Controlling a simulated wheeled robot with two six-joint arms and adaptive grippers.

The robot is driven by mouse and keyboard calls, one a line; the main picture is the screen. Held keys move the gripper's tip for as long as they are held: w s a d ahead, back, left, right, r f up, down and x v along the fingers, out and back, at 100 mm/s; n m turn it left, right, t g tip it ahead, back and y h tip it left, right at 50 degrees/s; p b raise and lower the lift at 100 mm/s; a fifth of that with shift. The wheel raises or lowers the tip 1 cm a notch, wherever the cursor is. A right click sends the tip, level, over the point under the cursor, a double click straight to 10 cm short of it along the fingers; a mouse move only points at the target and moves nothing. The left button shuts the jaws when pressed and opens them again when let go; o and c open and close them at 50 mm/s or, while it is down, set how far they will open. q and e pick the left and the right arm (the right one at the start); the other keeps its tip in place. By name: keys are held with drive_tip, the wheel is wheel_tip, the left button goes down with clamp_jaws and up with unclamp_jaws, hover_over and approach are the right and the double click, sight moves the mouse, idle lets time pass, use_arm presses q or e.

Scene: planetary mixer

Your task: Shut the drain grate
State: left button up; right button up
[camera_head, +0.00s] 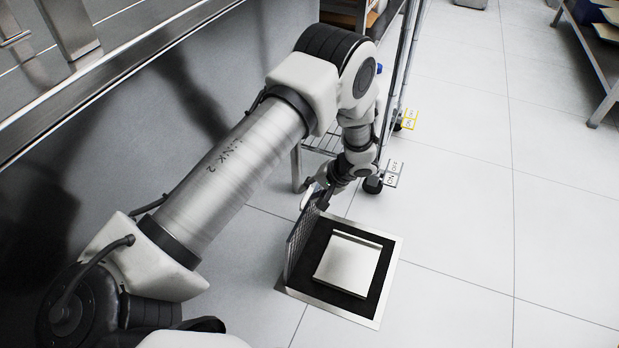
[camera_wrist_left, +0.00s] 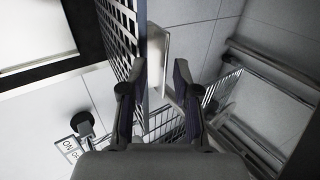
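The drain is a square metal frame (camera_head: 388,282) set in the tiled floor, with a black recess and a pale square plate (camera_head: 350,262) inside. The perforated grate (camera_head: 298,240) stands up steeply along the drain's left side, so the drain is open. My left gripper (camera_head: 318,194) is low at the far upper end of the grate. In the wrist view the left gripper (camera_wrist_left: 155,85) has its fingers apart. The grate (camera_wrist_left: 120,28) passes by its left finger; whether they touch cannot be told. A pale strip (camera_wrist_left: 156,55) shows beyond the gap. My right gripper is not in view.
A wire rack (camera_head: 325,143) on casters with ON/OFF tags (camera_head: 393,174) stands just behind the drain. A steel cabinet front (camera_head: 60,180) runs along the left. Open tiled floor (camera_head: 460,230) lies to the right.

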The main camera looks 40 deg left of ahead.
use_arm(q)
drive_tip(key=shift+s+f, duration=0.1)
clamp_jaws()
